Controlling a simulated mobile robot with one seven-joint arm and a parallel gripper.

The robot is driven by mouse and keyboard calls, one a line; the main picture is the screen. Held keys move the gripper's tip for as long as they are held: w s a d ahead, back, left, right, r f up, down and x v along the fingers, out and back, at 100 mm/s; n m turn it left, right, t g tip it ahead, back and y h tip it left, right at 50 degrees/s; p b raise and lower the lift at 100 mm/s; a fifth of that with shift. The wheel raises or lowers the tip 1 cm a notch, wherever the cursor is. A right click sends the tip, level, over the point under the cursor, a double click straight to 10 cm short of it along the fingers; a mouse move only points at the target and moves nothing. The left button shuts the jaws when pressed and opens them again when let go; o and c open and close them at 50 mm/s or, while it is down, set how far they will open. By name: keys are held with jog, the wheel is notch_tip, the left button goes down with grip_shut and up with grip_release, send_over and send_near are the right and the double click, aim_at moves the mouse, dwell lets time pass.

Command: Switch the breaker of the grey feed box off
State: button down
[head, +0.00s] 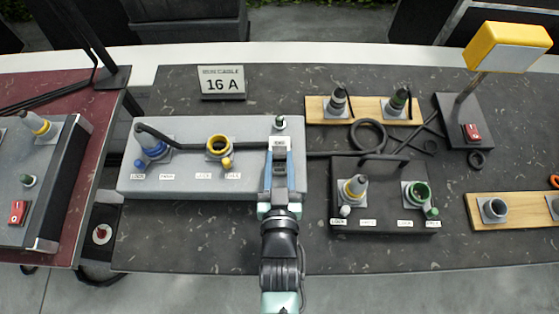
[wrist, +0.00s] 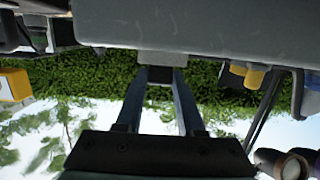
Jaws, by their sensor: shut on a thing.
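My gripper (head: 279,152) is over that right end, just in front of the lamp.
A "16 A" sign (head: 221,83) stands behind the box. A dark box (head: 385,209) with yellow and green sockets is close on the right. A dark box with a red switch (head: 472,132) and yellow lamp stands further right. Another grey box (head: 58,140) stands on the left red table.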

jog(key=c, duration=0.5)
grip_release()
jog(key=shift+s, duration=0.1)
jog(key=s, duration=0.4)
jog(key=s+r+b, duration=0.1)
jog(key=s, duration=0.3)
jog(key=s+r, duration=0.1)
jog(key=s, duration=0.3)
jog(key=shift+s+r+b, duration=0.2)
jog(key=shift+s+b, duration=0.1)
